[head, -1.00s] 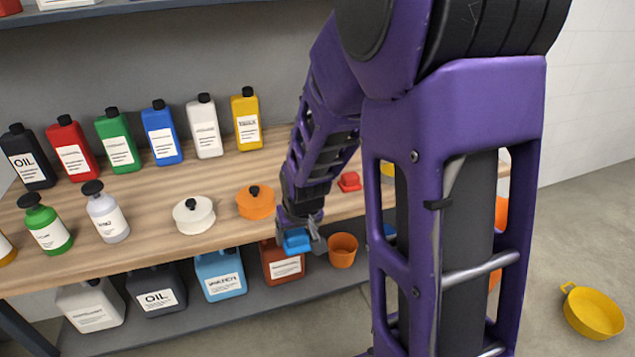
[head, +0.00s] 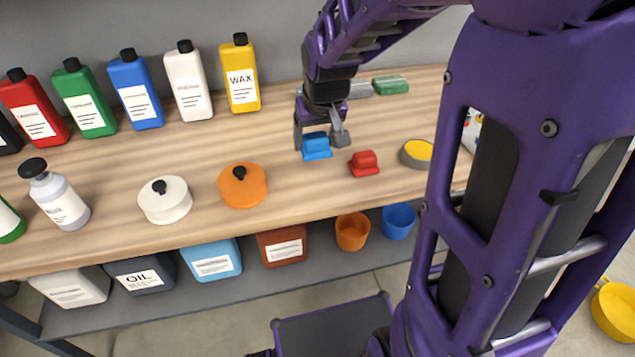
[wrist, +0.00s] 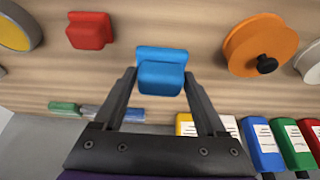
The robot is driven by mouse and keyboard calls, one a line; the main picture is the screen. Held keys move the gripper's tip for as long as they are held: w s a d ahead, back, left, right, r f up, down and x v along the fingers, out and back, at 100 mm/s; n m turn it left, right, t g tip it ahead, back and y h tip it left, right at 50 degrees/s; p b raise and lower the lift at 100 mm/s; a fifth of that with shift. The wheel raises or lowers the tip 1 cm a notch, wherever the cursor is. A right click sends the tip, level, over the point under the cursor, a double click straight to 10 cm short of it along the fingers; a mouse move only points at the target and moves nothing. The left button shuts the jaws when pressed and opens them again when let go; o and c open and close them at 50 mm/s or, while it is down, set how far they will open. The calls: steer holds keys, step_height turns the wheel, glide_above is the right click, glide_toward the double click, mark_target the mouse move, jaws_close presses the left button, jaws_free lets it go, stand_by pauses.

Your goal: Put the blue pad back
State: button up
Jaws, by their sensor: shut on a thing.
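The blue pad (head: 317,147) is a small block with a raised grip, above or on the wooden bench top. My gripper (head: 320,140) points down with a finger on each side of the pad and is shut on it. In the wrist view the blue pad (wrist: 161,72) sits between the tips of my gripper (wrist: 160,80). I cannot tell whether its underside touches the wood. A red pad (head: 364,163) of the same shape lies to its right on the bench, and also shows in the wrist view (wrist: 89,31).
Behind lie a green block (head: 390,85) and a grey one (head: 360,90). A grey round dish with yellow inside (head: 418,152) is at right. Bottles line the back, including yellow wax (head: 241,80). Bare wood surrounds the pad.

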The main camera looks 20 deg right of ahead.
steer(key=shift+w+d+r+b, duration=0.1)
steer(key=shift+w+r+b, duration=0.05)
steer(key=shift+r+b, duration=0.3)
steer(key=shift+w+d+r+b, duration=0.1)
steer(key=shift+r+b, duration=0.2)
steer(key=shift+r, duration=0.25)
steer(key=b, duration=0.1)
glide_above(315, 172)
steer(key=s, duration=0.2)
step_height(315, 172, down, 5)
steer(key=shift+w+r, duration=0.15)
steer(key=shift+f+b, duration=0.5)
steer(key=shift+f, duration=1.7)
steer(key=shift+f, duration=0.15)
steer(key=o, duration=1.4)
